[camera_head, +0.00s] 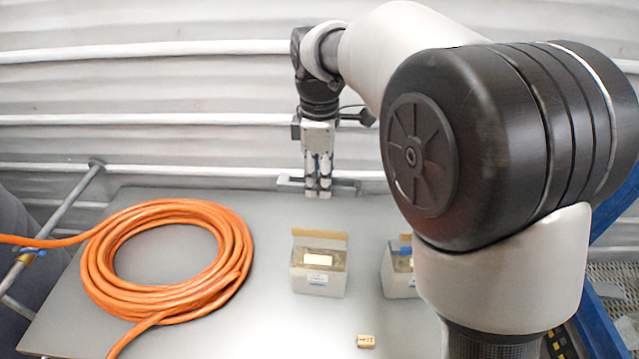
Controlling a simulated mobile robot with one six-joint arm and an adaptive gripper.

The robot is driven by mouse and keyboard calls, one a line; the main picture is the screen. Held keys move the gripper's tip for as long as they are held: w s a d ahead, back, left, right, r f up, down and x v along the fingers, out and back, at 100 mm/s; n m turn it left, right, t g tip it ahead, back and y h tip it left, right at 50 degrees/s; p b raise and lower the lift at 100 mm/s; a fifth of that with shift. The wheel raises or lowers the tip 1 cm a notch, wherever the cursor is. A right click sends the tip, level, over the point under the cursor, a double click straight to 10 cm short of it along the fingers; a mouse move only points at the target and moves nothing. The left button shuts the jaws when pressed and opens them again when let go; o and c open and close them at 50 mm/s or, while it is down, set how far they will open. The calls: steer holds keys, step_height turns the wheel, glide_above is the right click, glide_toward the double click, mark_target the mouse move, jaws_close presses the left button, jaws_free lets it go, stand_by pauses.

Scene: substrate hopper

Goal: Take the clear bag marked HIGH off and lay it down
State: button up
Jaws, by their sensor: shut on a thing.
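My gripper (318,192) points down at the back edge of the grey board (215,335). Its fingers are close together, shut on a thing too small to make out. A grey bar (346,187) shows on both sides of the fingertips; I cannot tell whether they touch it. I cannot make out a clear bag or the word HIGH anywhere. A white box (320,283) with a tan flap, brownish contents and a pale label stands in front of my gripper, apart from it. A second white box (398,283) with a blue mark stands to its right, partly hidden by my arm.
A coil of orange hose (95,265) covers the left of the board, one end running off left. A small tan block (366,341) with unreadable marking lies near the front. A ribbed pale wall (150,100) stands behind. Bare board lies between coil and boxes.

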step_height(320, 180, up, 6)
steer(key=p, duration=0.5)
steer(key=shift+r+p, duration=0.25)
steer(key=shift+p, duration=0.1)
steer(key=shift+f, duration=0.1)
